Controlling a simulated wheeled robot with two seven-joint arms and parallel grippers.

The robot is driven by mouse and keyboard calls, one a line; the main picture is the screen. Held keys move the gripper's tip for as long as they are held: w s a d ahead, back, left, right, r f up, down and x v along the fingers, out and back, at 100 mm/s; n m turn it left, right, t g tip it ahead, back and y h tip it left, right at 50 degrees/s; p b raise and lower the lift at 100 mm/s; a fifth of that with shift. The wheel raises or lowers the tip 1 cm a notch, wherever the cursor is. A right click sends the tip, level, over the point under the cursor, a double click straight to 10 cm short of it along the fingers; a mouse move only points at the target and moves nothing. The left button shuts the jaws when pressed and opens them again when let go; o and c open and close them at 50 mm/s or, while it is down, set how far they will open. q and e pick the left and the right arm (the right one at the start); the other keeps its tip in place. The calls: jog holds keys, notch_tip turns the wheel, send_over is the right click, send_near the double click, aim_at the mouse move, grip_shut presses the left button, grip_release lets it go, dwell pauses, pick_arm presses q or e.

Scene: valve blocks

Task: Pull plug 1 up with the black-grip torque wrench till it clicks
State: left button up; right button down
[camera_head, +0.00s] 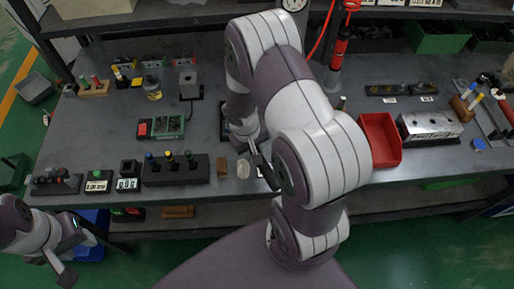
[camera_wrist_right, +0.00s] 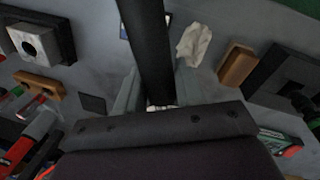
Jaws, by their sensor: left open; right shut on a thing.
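My right gripper (camera_wrist_right: 160,108) is shut on a thick black bar (camera_wrist_right: 148,45), which looks like the grip of the torque wrench. The bar runs up out of the wrist view, so its far end is hidden. In the head view a dark piece of it (camera_head: 265,172) shows beside my right arm, whose links hide the gripper. A black block with several coloured-top plugs (camera_head: 175,168) stands at the table's front; a metal block with holes (camera_head: 430,125) stands at the right. I cannot tell which part is plug 1. My left gripper (camera_head: 62,272) is open and empty at the lower left, off the table.
A red bin (camera_head: 380,140) stands right of my arm. The left middle of the table (camera_head: 90,130) is fairly clear.

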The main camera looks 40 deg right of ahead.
jog(key=shift+w+a+m, duration=0.1)
jog(key=shift+a+m, duration=0.2)
jog(key=shift+a, duration=0.05)
jog(key=shift+w+a+m+b, duration=0.15)
jog(key=shift+a+m+b, duration=0.15)
jog(key=shift+a+m, duration=0.25)
jog(key=shift+w+a+m+b, duration=0.15)
jog(key=shift+a+m+b, duration=0.15)
jog(key=shift+a, duration=0.35)
jog(key=shift+w+a+m+g+b, duration=0.15)
jog(key=shift+w+a+m, duration=0.1)
jog(key=shift+a+m, duration=0.25)
jog(key=shift+w+a+m+g+b, duration=0.2)
jog(key=shift+a+m, duration=0.15)
jog(key=shift+a, duration=0.25)
jog(key=shift+w+a+m, duration=0.75)
jog(key=shift+a+m, duration=0.25)
jog(key=shift+m, duration=0.1)
jog(key=shift+w+a, duration=0.1)
